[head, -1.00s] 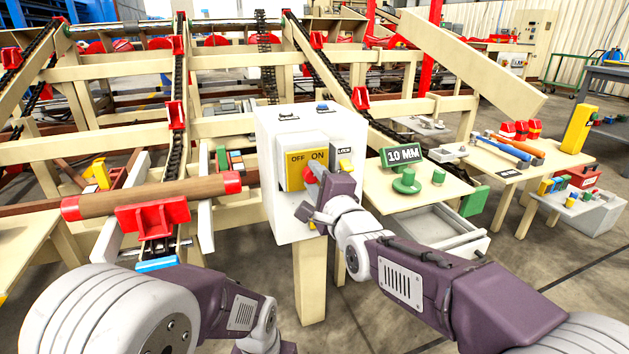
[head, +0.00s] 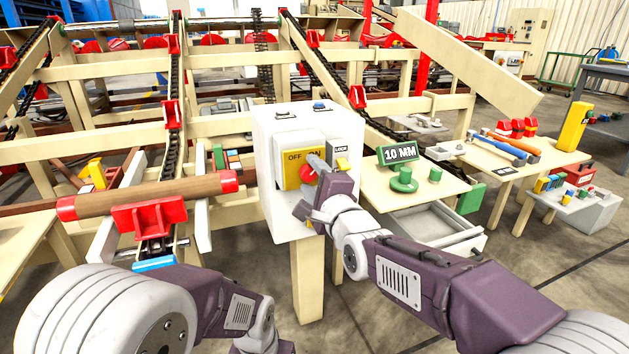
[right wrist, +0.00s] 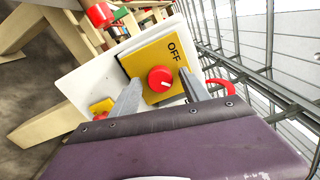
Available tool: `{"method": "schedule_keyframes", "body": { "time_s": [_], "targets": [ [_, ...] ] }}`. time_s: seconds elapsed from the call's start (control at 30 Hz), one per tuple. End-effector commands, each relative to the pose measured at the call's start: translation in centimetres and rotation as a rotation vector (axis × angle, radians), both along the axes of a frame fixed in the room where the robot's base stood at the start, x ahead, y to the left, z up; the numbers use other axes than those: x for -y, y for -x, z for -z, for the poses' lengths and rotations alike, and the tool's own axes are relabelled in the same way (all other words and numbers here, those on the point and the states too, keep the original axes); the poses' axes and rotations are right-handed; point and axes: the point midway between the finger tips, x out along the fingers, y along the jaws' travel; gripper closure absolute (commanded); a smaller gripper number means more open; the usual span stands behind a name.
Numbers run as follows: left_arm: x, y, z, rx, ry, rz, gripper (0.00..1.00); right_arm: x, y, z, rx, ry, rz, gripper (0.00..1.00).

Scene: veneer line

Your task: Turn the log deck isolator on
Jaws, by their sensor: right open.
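The isolator is a white box (head: 263,150) on a beige post, with a yellow plate (head: 293,170) marked OFF and ON. A red knob (head: 307,174) is on the plate, partly covered by my right gripper (head: 312,180). In the right wrist view the red knob (right wrist: 160,78) with a small white mark sits between the two open fingers, with a gap visible on each side. The OFF label shows beyond it; ON is hidden there and partly covered in the head view.
A table with a green 10 MM sign (head: 399,152) stands close on the right, above an open drawer (head: 430,228). A log (head: 150,194) lies on red supports at left.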

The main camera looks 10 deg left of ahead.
Motion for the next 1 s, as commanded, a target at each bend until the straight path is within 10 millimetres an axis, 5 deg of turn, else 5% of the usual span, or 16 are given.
{"method": "schedule_keyframes", "body": {
  "time_s": [0.53, 0.87, 1.0],
  "targets": [
    [0.0, 0.0, -2.6, 0.0, 0.0, 0.0, 0.47, 4.8, 7.1, -0.2, -0.001, -0.001, 0.0, 0.46],
    [0.0, 0.0, -2.6, 0.0, 0.0, 0.0, 0.47, 5.0, 7.3, 0.0, -0.001, -0.001, 0.002, 0.46],
    [0.0, 0.0, -4.5, 0.0, 0.0, 0.0, 0.47, 8.9, 4.8, -1.7, -0.004, 0.002, 0.096, 0.46]
  ]
}}
